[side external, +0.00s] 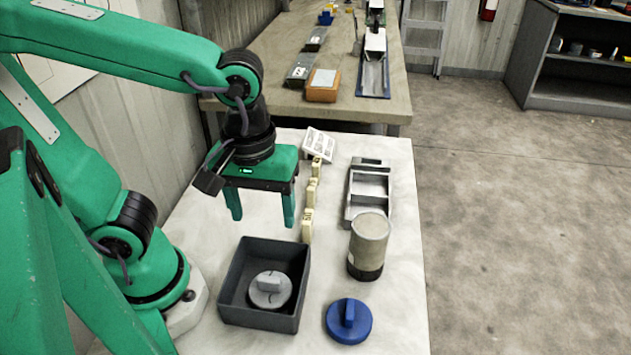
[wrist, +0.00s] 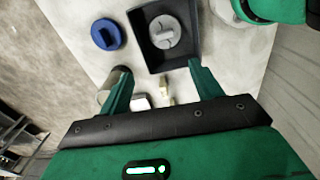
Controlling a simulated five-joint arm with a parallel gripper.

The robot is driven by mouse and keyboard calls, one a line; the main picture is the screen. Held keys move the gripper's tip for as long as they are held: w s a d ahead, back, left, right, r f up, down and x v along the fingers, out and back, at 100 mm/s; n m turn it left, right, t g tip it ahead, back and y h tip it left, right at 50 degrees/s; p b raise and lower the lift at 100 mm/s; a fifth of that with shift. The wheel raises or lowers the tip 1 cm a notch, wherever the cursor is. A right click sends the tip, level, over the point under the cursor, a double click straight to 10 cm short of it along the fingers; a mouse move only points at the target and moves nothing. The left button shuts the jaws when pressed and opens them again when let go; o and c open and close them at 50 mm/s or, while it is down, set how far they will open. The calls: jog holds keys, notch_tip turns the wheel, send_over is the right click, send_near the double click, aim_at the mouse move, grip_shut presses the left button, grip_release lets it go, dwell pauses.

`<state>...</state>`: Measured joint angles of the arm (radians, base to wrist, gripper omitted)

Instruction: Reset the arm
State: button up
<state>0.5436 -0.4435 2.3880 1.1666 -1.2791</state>
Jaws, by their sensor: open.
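My green gripper (side external: 261,217) hangs over the white table (side external: 400,290), fingers pointing down and apart with nothing between them. It sits above and behind the dark tray, left of the row of cream blocks. In the wrist view its two fingers (wrist: 160,82) are spread wide, with the tray and the blue lid beyond them. My arm reaches over from the left.
A dark square tray (side external: 229,292) holds a grey lid (side external: 270,291). A blue lid (side external: 348,321) lies on the table at front right. A grey cylinder (side external: 370,242) with a dark base stands beside a metal cradle (side external: 370,180).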

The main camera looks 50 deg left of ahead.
jog(key=w+a+r+m+t, duration=0.2)
jog(key=a+m, duration=0.2)
jog(key=a, duration=0.1)
jog(key=w+a+r+m+t, duration=0.1)
jog(key=w+a+m+t, duration=0.1)
jog(key=a, duration=0.4)
jog(key=shift+r+m+t, duration=0.35)
jog(key=shift+m+t, duration=0.25)
jog(key=shift+m, duration=0.6)
